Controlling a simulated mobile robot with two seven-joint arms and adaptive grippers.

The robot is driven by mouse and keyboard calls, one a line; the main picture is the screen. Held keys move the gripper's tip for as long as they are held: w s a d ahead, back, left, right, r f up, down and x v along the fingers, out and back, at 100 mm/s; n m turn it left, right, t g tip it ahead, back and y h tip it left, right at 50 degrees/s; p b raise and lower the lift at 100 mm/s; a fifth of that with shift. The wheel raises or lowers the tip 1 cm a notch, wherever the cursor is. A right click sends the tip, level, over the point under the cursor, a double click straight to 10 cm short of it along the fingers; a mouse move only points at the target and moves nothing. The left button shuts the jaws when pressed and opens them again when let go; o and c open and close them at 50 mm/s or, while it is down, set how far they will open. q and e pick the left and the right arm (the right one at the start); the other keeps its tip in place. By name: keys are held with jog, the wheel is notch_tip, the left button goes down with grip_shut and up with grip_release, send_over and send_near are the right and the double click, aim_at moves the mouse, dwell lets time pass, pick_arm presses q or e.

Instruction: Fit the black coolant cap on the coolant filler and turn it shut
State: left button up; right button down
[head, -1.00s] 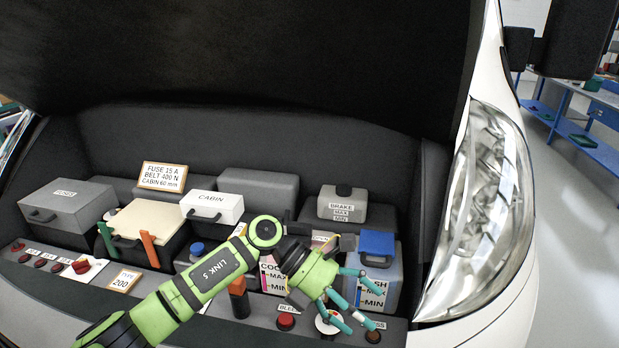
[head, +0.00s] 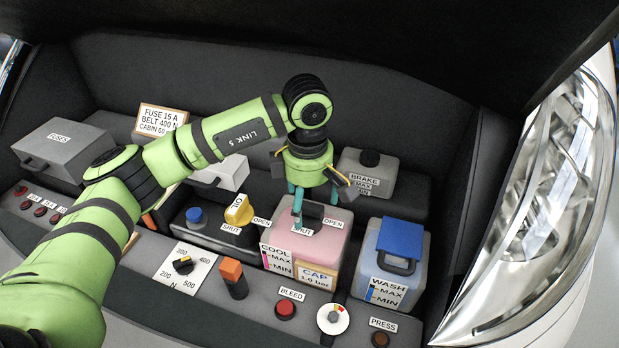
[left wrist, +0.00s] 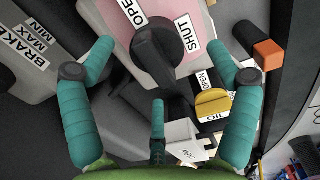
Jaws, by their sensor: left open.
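The pale pink coolant tank (head: 291,241) stands right of the middle of the bay, with COOL, MAX and MIN marks and a CAP 1.0 bar label. The black coolant cap (left wrist: 163,52) sits on its top in the left wrist view, between OPEN and SHUT labels, with a raised grip bar. In the head view the cap (head: 313,210) is partly behind my fingers. The filler under it is hidden. My left gripper (head: 314,211) is open over the tank, teal fingers spread around the cap.
The washer tank (head: 390,285) with a blue lid stands right of the coolant tank, the brake reservoir (head: 366,174) behind. A yellow oil cap (head: 239,210) is left. The orange-topped post (head: 233,279), bleed button (head: 285,310) and gauge (head: 332,319) line the front.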

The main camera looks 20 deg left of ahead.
pick_arm(q)
jog(key=shift+w+f, duration=0.15)
jog(key=shift+f, duration=0.8)
jog(key=shift+f+p, duration=0.25)
jog(key=shift+p, duration=0.05)
jog(key=c, duration=1.7)
jog(key=shift+o, duration=0.2)
jog(key=shift+f+m+b, duration=0.15)
jog(key=shift+m+b, duration=0.15)
jog(key=shift+b, duration=0.25)
jog(key=shift+m+b, duration=0.75)
jog(key=shift+m, duration=0.15)
jog(key=m+b, duration=0.3)
jog(key=shift+m+b, duration=0.3)
jog(key=shift+m, duration=0.5)
pick_arm(e)
jog(key=shift+w+a+f, duration=0.1)
jog(key=shift+w+f, duration=0.1)
jog(key=shift+f, duration=0.65)
jog(key=shift+w+f, duration=0.25)
jog(key=shift+f, duration=0.65)
jog(key=shift+w+a+f, duration=0.1)
jog(key=shift+w+f, duration=0.1)
jog(key=shift+f, duration=0.65)
